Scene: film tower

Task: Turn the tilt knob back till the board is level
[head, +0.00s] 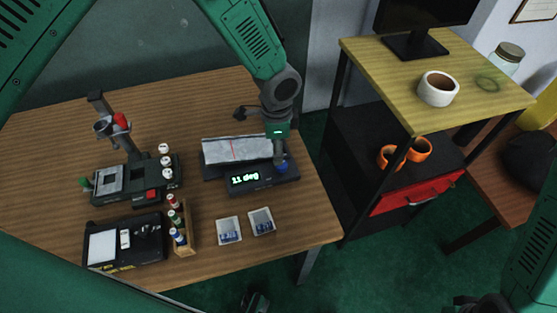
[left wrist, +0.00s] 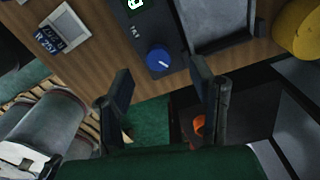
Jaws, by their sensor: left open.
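The tilt device (head: 262,185) stands on the wooden table, and its green display appears to read 11 deg. The blue tilt knob (head: 283,168) is at the device's right end. In the left wrist view the knob (left wrist: 158,57) shows a white pointer mark. My left gripper (head: 279,156) is above the knob. Its open fingers (left wrist: 163,80) are spread with the knob beyond and between their tips, apparently not touching it.
A wooden rack of small bottles (head: 188,230), a black scale (head: 145,243) and a stand with a red part (head: 122,120) are to the left. A shelf cart (head: 440,100) stands right of the table.

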